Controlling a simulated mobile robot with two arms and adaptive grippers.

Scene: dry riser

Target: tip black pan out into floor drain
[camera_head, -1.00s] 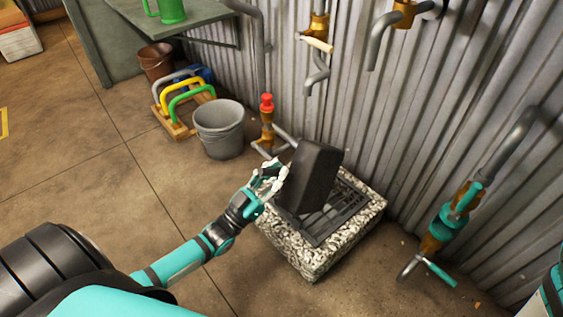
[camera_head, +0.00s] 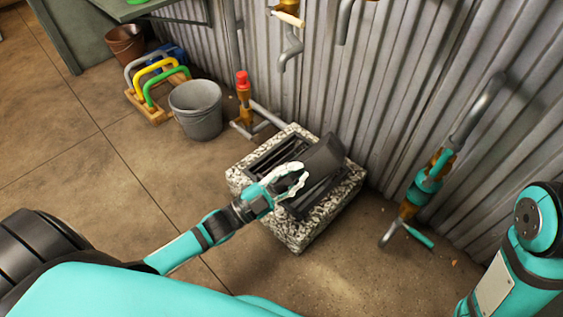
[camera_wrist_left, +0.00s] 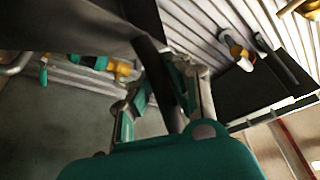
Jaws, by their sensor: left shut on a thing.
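The black pan (camera_head: 324,156) is tilted over the floor drain, a dark grate (camera_head: 270,154) set in a pebbled stone block (camera_head: 299,235). My left gripper (camera_head: 293,183) is shut on the pan at its near side, above the block. In the left wrist view the dark pan (camera_wrist_left: 65,25) fills the upper left, with the gripper fingers (camera_wrist_left: 165,98) around a dark strip of it. The inside of the pan and anything in it are hidden. My right gripper is out of view; only part of the right arm shows at the right edge.
A grey bucket (camera_head: 197,110) and a pipe with a red cap (camera_head: 242,80) stand left of the block. A corrugated wall (camera_head: 400,80) with pipes and a teal valve (camera_head: 424,184) is close behind and right. Floor to the left is open.

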